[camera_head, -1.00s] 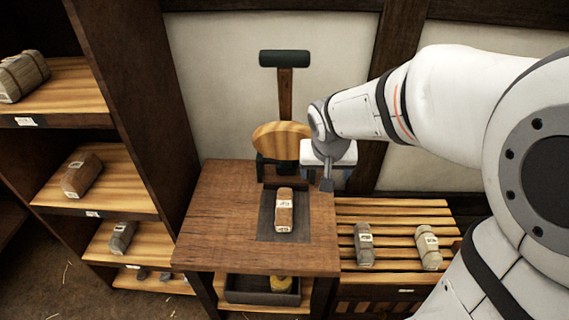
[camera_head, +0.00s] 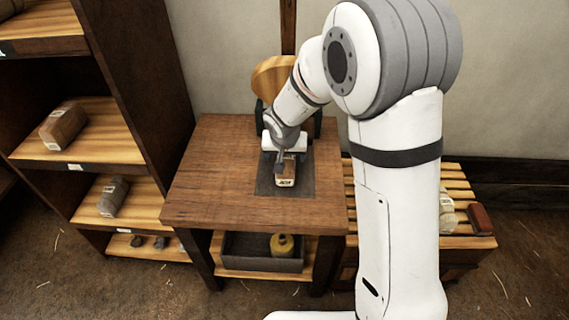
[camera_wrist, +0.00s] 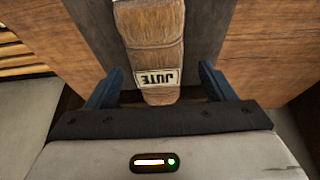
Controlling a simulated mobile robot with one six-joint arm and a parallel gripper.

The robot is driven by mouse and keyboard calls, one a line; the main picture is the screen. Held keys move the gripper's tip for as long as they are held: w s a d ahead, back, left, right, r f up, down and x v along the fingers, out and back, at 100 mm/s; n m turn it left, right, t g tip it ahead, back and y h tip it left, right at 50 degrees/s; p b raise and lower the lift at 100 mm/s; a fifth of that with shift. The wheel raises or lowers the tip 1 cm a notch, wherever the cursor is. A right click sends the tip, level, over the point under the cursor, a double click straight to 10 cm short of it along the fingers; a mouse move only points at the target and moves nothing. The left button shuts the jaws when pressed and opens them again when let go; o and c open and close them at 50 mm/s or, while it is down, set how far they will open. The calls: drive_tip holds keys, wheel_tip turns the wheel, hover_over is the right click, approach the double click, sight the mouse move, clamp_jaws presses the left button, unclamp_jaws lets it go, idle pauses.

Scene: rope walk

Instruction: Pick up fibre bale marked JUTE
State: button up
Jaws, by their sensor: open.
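The brown fibre bale (camera_head: 286,173) lies on a dark mat (camera_head: 309,180) set in the wooden table top. In the wrist view the bale (camera_wrist: 154,38) carries a pale label (camera_wrist: 158,78) reading JUTE, seen upside down. My gripper (camera_head: 283,167) is down at the bale in the head view. In the wrist view my gripper (camera_wrist: 157,85) is open, with one blue finger on each side of the bale's near end. Gaps show between both fingers and the bale. My gripper hides part of the bale in the head view.
A shelf rack (camera_head: 80,148) with other bales stands left of the table (camera_head: 205,190). A slatted bench (camera_head: 458,180) stands at the right with a pale bale (camera_head: 446,208) and a red-brown block (camera_head: 480,220). A round wooden disc (camera_head: 270,80) stands behind the table.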

sight(286, 159)
drive_tip(key=x, duration=0.3)
drive_tip(key=shift+w+d+f+b, duration=0.1)
drive_tip(key=shift+w+f+b, duration=0.1)
drive_tip(key=shift+b, duration=0.1)
drive_tip(key=shift+s+r, duration=0.1)
drive_tip(key=c, duration=1.2)
